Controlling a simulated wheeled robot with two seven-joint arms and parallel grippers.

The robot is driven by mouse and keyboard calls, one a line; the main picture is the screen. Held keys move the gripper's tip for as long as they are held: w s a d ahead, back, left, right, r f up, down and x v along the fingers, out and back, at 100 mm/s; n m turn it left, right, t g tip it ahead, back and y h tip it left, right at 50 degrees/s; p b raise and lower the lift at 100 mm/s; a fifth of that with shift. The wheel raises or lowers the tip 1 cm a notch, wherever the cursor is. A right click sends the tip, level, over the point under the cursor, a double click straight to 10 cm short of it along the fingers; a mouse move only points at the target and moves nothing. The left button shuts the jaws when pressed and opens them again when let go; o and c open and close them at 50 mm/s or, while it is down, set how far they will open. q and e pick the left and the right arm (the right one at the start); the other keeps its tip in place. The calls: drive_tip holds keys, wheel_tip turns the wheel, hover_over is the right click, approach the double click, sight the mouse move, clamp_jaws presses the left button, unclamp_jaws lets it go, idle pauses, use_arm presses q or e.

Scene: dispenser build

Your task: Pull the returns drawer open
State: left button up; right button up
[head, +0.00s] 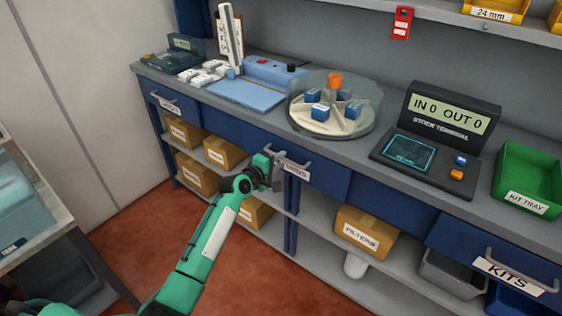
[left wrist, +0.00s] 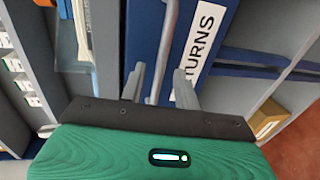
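The returns drawer (head: 326,182) has a dark blue front under the counter and looks closed, flush with the front. Its white label, partly hidden by my gripper in the head view, reads "TURNS" in the left wrist view (left wrist: 199,42). A grey bar handle (head: 292,162) is on the front; in the left wrist view the handle (left wrist: 167,35) runs down between my fingers. My left gripper (head: 277,170) is at the handle. Its fingers (left wrist: 160,82) look open, one on each side of the bar, with gaps. My right gripper is not in view.
The counter carries a round dispenser (head: 333,122), a stock terminal (head: 437,135) and a green kit tray (head: 527,178). Cardboard boxes, including the filters box (head: 365,232), sit on the shelves below. The red floor (head: 290,270) before the drawer is clear. A side table (head: 38,245) stands at left.

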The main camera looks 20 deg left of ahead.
use_arm(q)
drive_tip(key=shift+x, duration=0.8)
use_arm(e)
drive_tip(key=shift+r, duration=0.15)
use_arm(q)
clamp_jaws()
drive_tip(key=shift+s, duration=0.1)
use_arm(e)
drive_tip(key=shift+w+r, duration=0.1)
